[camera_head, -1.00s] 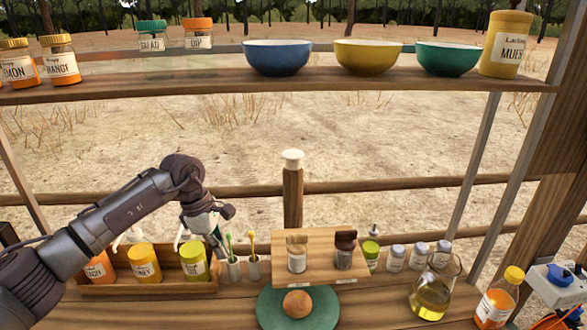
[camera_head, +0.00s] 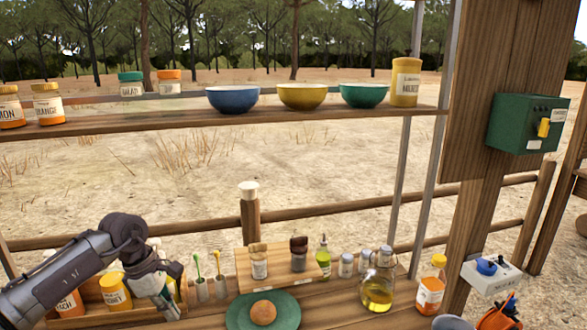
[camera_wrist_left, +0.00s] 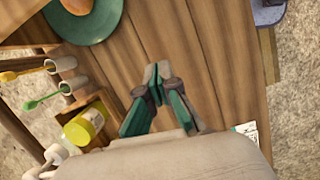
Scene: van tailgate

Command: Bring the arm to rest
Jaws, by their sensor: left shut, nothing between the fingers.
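My left gripper (camera_head: 172,308) is at the lower left of the head view, pointing down in front of the wooden crate of bottles. In the left wrist view its two green-lined fingers (camera_wrist_left: 157,72) meet at the tips over bare wooden tabletop (camera_wrist_left: 200,60). It is shut and holds nothing. The arm overlaps part of the crate and hides some of a bottle there. My right gripper is not in view.
Beside the arm are yellow squeeze bottles (camera_head: 115,292) and white cups with spoons (camera_head: 202,290). A green plate (camera_head: 240,312) holds a bun (camera_head: 263,313). A flask (camera_head: 378,290) stands right. Bowls (camera_head: 233,98) line the upper shelf (camera_head: 180,115).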

